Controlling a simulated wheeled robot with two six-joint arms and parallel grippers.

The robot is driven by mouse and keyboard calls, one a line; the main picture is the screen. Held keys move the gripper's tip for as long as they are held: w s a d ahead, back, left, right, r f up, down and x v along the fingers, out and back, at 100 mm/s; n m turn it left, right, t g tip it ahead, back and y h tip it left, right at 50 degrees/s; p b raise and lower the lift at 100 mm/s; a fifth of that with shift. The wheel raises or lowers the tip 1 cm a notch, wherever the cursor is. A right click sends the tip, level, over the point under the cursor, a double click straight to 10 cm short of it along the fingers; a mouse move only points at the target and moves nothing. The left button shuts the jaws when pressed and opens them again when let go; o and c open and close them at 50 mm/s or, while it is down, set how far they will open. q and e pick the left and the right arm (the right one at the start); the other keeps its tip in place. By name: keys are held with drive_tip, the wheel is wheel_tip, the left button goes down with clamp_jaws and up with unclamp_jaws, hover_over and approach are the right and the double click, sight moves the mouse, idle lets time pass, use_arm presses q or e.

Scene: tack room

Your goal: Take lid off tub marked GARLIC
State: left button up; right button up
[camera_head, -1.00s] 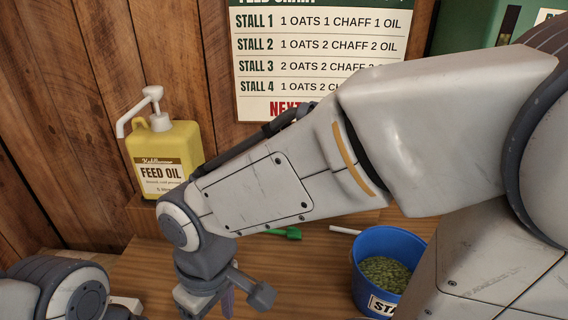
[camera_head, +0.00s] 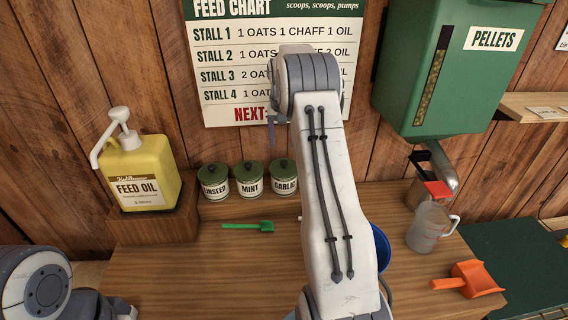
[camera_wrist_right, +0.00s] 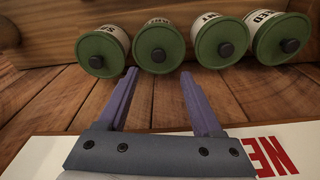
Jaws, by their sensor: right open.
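The tub marked GARLIC (camera_head: 284,182) stands upright at the back of the worktop, its green knobbed lid (camera_head: 283,167) on. It is right of the MINT tub (camera_head: 249,184) and the LINSEED tub (camera_head: 213,186). In the right wrist view, turned upside down, the GARLIC tub's lid (camera_wrist_right: 159,48) is near the middle, its label mostly hidden. My right gripper (camera_wrist_right: 158,73) is open and empty, its purple fingers apart from the lids. In the head view one finger (camera_head: 271,134) shows above the GARLIC tub, before the chart. My left gripper is out of view.
A fourth lidded tub (camera_wrist_right: 102,53) stands beside GARLIC, hidden by my arm in the head view. A green scoop (camera_head: 248,226) lies in front. A blue bucket (camera_head: 382,250), jug (camera_head: 428,228) and orange scoop (camera_head: 468,279) are right; the oil jug (camera_head: 140,175) is left.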

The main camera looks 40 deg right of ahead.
sight(284, 161)
wheel_tip(284, 161, down, 3)
drive_tip(key=shift+w+d+f+p, duration=0.1)
drive_tip(key=shift+p, duration=0.25)
drive_tip(key=f+p, duration=0.2)
drive_tip(key=f, duration=0.1)
drive_tip(key=f+p, duration=0.1)
drive_tip(key=shift+w+d+f, duration=0.15)
drive_tip(key=shift+d+f, duration=0.2)
drive_tip(key=shift+f, duration=0.3)
clamp_jaws()
